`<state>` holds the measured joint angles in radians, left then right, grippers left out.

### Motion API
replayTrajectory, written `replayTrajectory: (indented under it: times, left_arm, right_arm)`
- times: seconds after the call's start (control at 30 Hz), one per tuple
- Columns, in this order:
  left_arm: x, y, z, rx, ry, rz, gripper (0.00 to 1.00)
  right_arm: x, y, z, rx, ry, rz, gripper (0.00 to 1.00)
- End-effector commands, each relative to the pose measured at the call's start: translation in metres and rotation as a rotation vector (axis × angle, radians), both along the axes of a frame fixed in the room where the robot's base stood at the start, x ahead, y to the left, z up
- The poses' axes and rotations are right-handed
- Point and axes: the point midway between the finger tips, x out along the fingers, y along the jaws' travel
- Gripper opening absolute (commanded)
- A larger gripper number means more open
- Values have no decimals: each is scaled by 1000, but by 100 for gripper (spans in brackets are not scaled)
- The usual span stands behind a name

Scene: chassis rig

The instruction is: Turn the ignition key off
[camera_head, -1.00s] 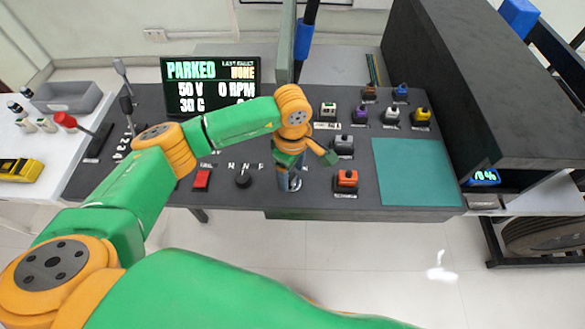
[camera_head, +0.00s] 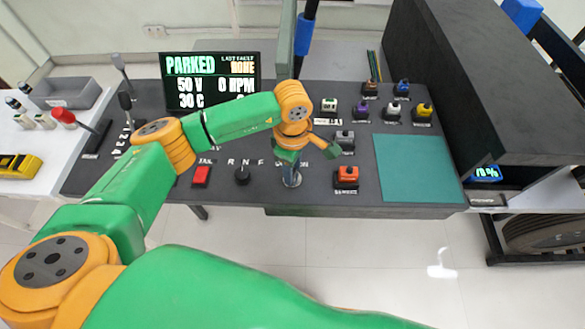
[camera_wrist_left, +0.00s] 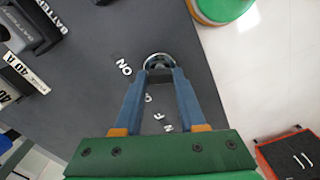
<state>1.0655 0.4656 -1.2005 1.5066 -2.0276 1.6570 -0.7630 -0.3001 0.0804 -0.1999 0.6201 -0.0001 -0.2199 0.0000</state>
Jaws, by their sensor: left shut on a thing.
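The ignition key switch (camera_head: 292,180) is a round metal piece near the front edge of the dark console, below my left gripper (camera_head: 290,170). In the left wrist view its ring (camera_wrist_left: 159,61) shows at the tips of my left gripper (camera_wrist_left: 159,72), with an "ON" label beside it. The blue fingers are shut on the key, which they mostly hide. The display (camera_head: 211,82) at the back of the console reads PARKED, 50 V and 0 RPM. My right gripper is not in view.
A red switch (camera_head: 201,176) and a black knob (camera_head: 243,175) marked R N F stand left of the key.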

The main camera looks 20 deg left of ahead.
Motion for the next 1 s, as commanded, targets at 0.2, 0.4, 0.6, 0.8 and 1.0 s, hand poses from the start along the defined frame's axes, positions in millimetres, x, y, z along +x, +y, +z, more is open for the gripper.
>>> replayTrajectory:
  times: [0.2,0.4,0.6,0.8,1.0]
  left_arm:
    - [0,0,-4,0,0,179,0]
    - [0,0,-4,-1,0,370,0]
    - [0,0,-3,0,1,554,0]
    - [0,0,-3,0,0,713,0]
    - [0,0,-2,0,1,833,0]
  right_arm:
    - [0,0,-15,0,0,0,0]
    - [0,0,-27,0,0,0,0]
    - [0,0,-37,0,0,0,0]
    - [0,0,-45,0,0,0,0]
    - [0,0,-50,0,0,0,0]
